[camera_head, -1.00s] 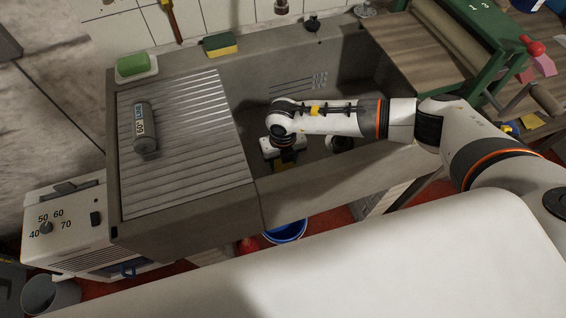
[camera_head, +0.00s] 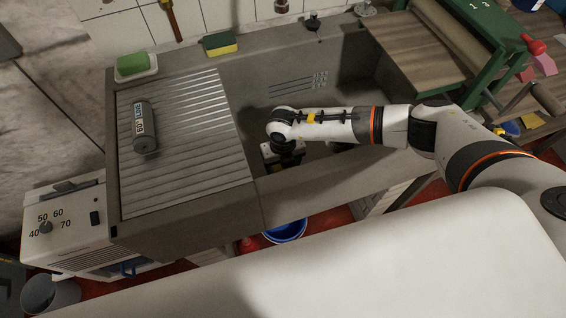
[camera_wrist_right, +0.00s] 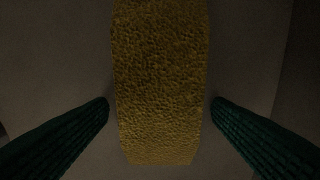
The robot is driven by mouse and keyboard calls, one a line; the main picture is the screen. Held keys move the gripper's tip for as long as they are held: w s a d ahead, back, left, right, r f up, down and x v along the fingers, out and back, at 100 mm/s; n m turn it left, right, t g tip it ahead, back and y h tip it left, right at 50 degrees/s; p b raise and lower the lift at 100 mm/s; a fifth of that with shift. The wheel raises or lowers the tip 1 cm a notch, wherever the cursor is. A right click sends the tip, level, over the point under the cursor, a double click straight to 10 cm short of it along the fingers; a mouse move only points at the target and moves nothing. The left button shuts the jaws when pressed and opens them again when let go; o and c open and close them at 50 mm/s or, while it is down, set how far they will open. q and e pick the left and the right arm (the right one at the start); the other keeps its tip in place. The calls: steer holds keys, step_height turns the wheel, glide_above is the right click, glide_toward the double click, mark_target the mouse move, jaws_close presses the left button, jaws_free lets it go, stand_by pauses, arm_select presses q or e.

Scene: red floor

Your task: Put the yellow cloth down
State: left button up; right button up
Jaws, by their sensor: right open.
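In the right wrist view the yellow cloth (camera_wrist_right: 160,70) is a long strip with a rough, fuzzy surface. It runs down from the top edge and ends a little below the fingertips. My right gripper (camera_wrist_right: 160,103) is open, with one dark green finger on each side of the cloth and a visible gap at both. In the head view my right gripper (camera_head: 272,154) points down into the grey sink basin, mostly hidden under my wrist. I cannot make out the cloth in the head view. My left gripper is not in view.
The basin's front wall (camera_head: 335,180) is close to my right gripper. Left of the basin is a ribbed drainboard (camera_head: 190,150) with a grey bottle (camera_head: 145,128). A sponge (camera_head: 221,44) and green soap (camera_head: 132,64) sit on the back ledge. A green-framed wooden roller device (camera_head: 440,60) stands at right.

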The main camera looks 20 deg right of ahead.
step_height(320, 180, up, 12)
steer(key=shift+r+b, duration=0.15)
steer(key=shift+b, duration=0.25)
stand_by(2.3)
